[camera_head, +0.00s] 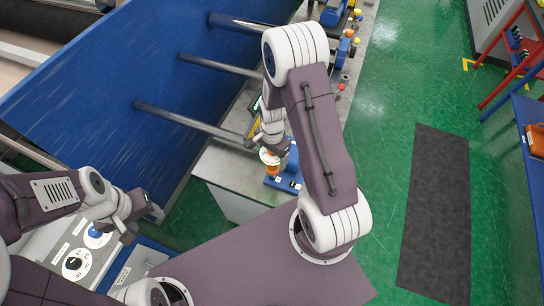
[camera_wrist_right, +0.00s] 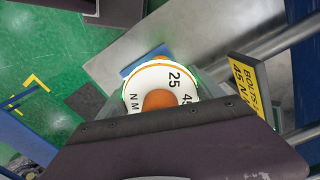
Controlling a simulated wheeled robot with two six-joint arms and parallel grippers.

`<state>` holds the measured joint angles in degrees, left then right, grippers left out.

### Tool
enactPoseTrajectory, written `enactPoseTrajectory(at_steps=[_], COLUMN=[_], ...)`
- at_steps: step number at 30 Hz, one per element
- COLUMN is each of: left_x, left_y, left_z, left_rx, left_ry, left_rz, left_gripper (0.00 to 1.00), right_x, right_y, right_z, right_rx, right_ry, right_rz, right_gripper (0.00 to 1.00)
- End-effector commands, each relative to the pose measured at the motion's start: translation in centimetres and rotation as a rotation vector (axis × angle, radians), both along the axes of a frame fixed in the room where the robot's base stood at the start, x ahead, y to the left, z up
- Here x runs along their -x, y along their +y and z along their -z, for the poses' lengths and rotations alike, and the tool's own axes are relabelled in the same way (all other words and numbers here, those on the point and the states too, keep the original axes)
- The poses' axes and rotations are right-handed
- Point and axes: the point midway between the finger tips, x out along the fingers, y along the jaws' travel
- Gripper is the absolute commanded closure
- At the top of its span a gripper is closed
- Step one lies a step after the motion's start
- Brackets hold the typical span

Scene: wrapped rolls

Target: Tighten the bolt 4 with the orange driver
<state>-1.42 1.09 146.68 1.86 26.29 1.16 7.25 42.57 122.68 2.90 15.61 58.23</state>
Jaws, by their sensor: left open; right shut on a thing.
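The orange driver (camera_head: 271,167) has a white ring dial, marked 25, 45 and N M, around its orange handle; the dial (camera_wrist_right: 174,75) fills the middle of the right wrist view. My right gripper (camera_head: 272,148) is shut on the driver, above the near end of the grey bench. The driver's tip is hidden. A blue block (camera_head: 291,163) lies beside and below the driver; I cannot tell whether they touch. My left gripper (camera_head: 125,229) is open and empty at the lower left, near a dial panel. I cannot tell which bolt is bolt 4.
A yellow sign reading BOLTS and 45 N (camera_wrist_right: 246,86) stands beside the driver. Steel bars (camera_head: 190,121) run from a large blue panel (camera_head: 110,75) to the bench (camera_head: 222,168). Small blue, yellow and red parts line the far bench.

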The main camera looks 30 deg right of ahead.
Motion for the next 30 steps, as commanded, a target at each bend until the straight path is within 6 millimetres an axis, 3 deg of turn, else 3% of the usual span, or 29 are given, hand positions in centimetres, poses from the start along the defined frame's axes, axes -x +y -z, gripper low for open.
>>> enactPoseTrajectory(at_steps=[30], left_x=[0.01], left_y=[0.00], left_z=[0.34], left_rx=[0.000], left_ry=[0.000], left_rz=[0.000], left_gripper=[0.44], right_x=[-0.04], right_y=[0.00], right_z=[0.66], right_rx=[0.000], right_ry=[-0.001], right_rz=[0.000], right_gripper=[0.59])
